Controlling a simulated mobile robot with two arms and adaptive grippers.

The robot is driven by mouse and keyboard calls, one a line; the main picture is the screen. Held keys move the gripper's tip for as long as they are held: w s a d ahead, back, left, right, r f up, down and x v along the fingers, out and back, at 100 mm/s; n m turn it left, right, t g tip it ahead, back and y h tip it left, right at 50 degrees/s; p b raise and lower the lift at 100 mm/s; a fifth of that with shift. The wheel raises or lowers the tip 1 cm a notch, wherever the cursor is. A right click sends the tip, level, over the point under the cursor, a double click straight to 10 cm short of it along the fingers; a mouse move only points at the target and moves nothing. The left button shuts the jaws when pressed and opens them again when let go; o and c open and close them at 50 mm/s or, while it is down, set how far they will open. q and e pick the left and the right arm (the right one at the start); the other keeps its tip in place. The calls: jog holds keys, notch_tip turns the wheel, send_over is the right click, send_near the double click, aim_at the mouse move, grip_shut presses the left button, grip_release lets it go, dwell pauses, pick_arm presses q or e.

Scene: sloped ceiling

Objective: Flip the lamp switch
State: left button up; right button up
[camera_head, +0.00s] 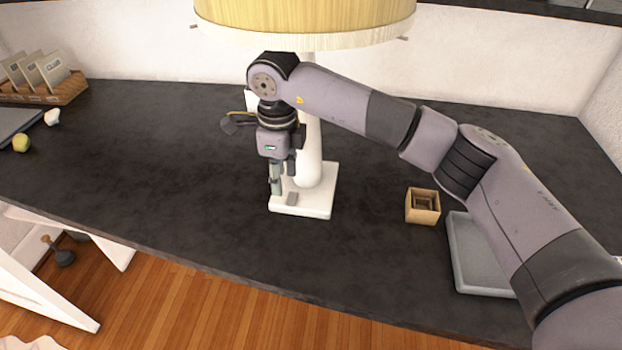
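The lamp has a yellowish shade (305,14) at the top of the picture. Its white post (310,160) rises from a square white base (318,205) on the dark counter. A small grey-brown switch (291,198) sits on the front left part of the base. My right arm comes in from the right and passes in front of the post. My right gripper (277,188) points down just left of the switch, over the base's left edge. Its fingers overlap each other, so I cannot tell whether they are open or touching the switch. My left gripper is not in view.
A small wooden box (422,206) and a grey tray (470,262) stand right of the lamp, the tray partly behind my arm. A wooden holder with cards (42,92), a yellow object (20,142) and a white object (52,116) are at the left.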

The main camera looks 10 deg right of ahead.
aim_at(292, 198)
jog(key=shift+n+t+h, duration=0.3)
jog(key=shift+t+h, duration=0.1)
jog(key=w+f, duration=0.1)
jog(key=f, duration=0.2)
jog(key=w+d+f+p, duration=0.1)
jog(key=f, duration=0.2)
jog(key=w+d+f+p, duration=0.1)
jog(key=f, duration=0.2)
jog(key=shift+w+d+f, duration=0.1)
jog(key=shift+w+f, duration=0.25)
jog(key=shift+f, duration=0.05)
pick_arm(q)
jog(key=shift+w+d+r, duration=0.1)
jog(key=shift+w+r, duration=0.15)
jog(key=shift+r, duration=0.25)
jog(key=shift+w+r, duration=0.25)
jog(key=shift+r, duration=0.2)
pick_arm(e)
jog(key=shift+c, duration=0.3)
